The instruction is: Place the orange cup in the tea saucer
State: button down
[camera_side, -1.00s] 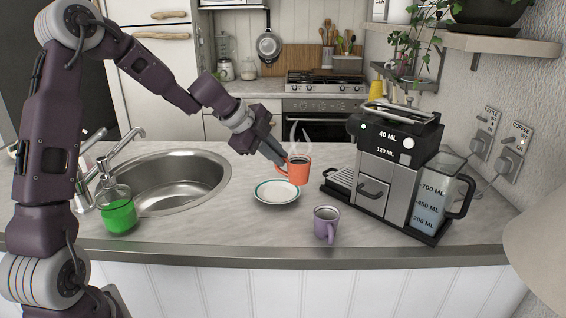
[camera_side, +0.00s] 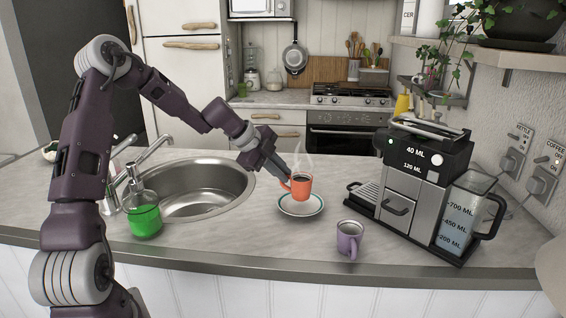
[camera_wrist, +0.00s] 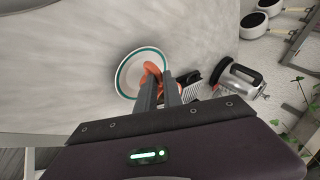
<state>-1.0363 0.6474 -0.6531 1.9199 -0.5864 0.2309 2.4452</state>
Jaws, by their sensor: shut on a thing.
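The orange cup (camera_side: 301,188) is upright, with dark liquid and steam. In the side view it stands over the middle of the white, green-rimmed tea saucer (camera_side: 312,212). Its base is at the saucer or just above it; I cannot tell if they touch. My gripper (camera_side: 286,178) is shut on the cup's handle side, reaching in from the upper left. In the wrist view the saucer (camera_wrist: 123,82) lies beyond my fingers (camera_wrist: 160,88), and the orange cup (camera_wrist: 152,70) is partly hidden by them.
A purple mug (camera_side: 349,240) stands to the right and nearer the counter's front edge. A coffee machine (camera_side: 415,180) with a water jug (camera_side: 465,215) is at the right. A sink (camera_side: 205,190) and a green soap bottle (camera_side: 144,215) are at the left.

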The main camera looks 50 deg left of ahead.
jog(key=shift+f, duration=1.15)
jog(key=shift+f, duration=0.1)
jog(key=c, duration=1.5)
grip_release()
